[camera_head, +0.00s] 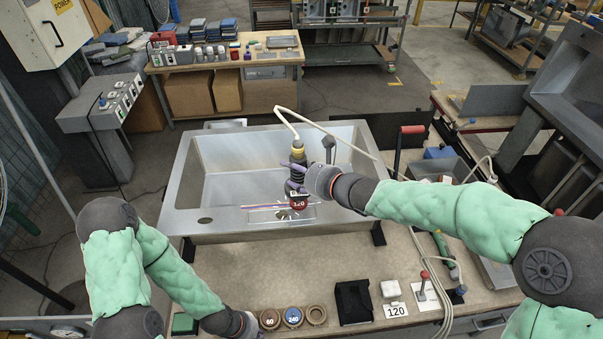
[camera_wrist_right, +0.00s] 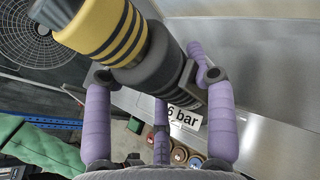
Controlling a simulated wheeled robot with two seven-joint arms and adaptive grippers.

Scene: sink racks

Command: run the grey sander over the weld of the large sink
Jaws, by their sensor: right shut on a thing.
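The large steel sink (camera_head: 185,180) lies on the bench with its basin towards the back. Its weld (camera_head: 262,206) shows as a thin blue-purple and orange line on the front ledge. My right gripper (camera_head: 297,178) is shut around the sander (camera_head: 297,150), which has a yellow and black banded body and a hose at its top. The wrist view shows the purple fingers (camera_wrist_right: 150,75) around the sander body (camera_wrist_right: 105,30), with a "6 bar" label below. A dark red disc marked 120 is at its lower end, over the weld's right part; contact is unclear. My left gripper (camera_head: 245,325) is low, its fingers unclear.
Discs marked 60 (camera_head: 269,318) and 240 (camera_head: 292,316), a plain brown ring (camera_head: 316,314), a black box (camera_head: 353,301) and a 120 card (camera_head: 397,309) lie along the bench front. The pale hose (camera_head: 345,138) runs right. A red-handled lever (camera_head: 411,130) stands right of the sink.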

